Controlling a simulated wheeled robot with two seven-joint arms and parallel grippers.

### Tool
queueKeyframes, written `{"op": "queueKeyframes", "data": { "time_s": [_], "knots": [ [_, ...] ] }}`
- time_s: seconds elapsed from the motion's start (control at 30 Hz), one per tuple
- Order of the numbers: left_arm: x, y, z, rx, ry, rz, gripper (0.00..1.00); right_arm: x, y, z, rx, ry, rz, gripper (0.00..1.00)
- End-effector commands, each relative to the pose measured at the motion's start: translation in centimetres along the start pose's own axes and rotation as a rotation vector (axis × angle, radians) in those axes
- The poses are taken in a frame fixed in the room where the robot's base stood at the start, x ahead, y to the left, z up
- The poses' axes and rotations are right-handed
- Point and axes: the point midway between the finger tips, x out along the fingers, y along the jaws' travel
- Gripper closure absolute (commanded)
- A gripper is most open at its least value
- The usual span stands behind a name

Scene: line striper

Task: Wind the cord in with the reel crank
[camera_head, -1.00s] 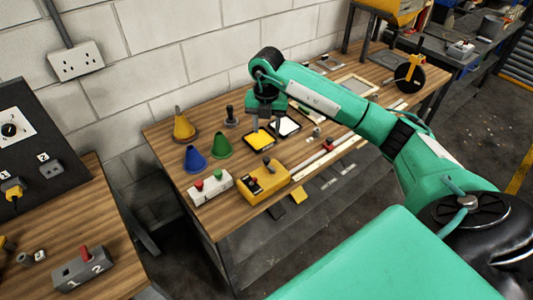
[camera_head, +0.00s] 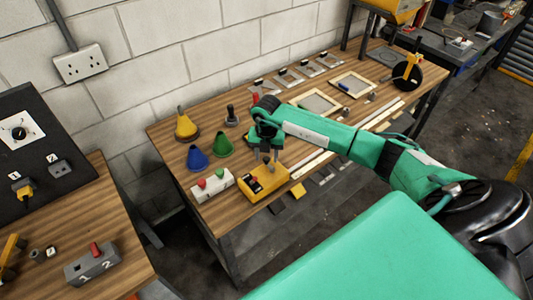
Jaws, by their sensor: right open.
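A yellow box (camera_head: 258,187) with dark parts and a dark knob on top sits near the front edge of the wooden bench (camera_head: 215,226). My right gripper (camera_head: 267,158) points down right over the knob end of this box and is open. I cannot tell whether its fingers touch the knob, which they partly hide. A black wheel with a yellow bracket (camera_head: 408,73) stands at the far right end of the bench. I cannot make out a cord on either one. My left gripper is not in view.
A white box with red and green buttons (camera_head: 212,185) stands just left of the yellow box. Framed panels (camera_head: 316,103) lie farther right. A second bench (camera_head: 110,220) is at the left.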

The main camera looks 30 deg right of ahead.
Motion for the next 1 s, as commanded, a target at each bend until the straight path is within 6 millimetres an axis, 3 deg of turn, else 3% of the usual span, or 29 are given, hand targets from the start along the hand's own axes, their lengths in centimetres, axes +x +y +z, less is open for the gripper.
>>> {"op": "queueKeyframes", "data": {
  "time_s": [0.03, 0.27, 0.63, 1.0],
  "knots": [
    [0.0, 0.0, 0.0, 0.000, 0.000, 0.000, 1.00, 0.0, 0.0, 0.0, 0.000, 0.000, 0.000, 0.55],
    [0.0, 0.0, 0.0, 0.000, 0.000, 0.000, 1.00, -0.1, 0.0, 0.0, 0.000, 0.000, 0.000, 1.00],
    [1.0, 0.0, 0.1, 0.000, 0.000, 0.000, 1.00, 0.1, 0.1, 0.0, -0.053, -0.003, 0.000, 1.00],
    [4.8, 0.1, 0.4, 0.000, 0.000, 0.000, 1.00, 0.4, 0.5, -0.6, -0.326, -0.006, 0.002, 1.00]
  ]
}}
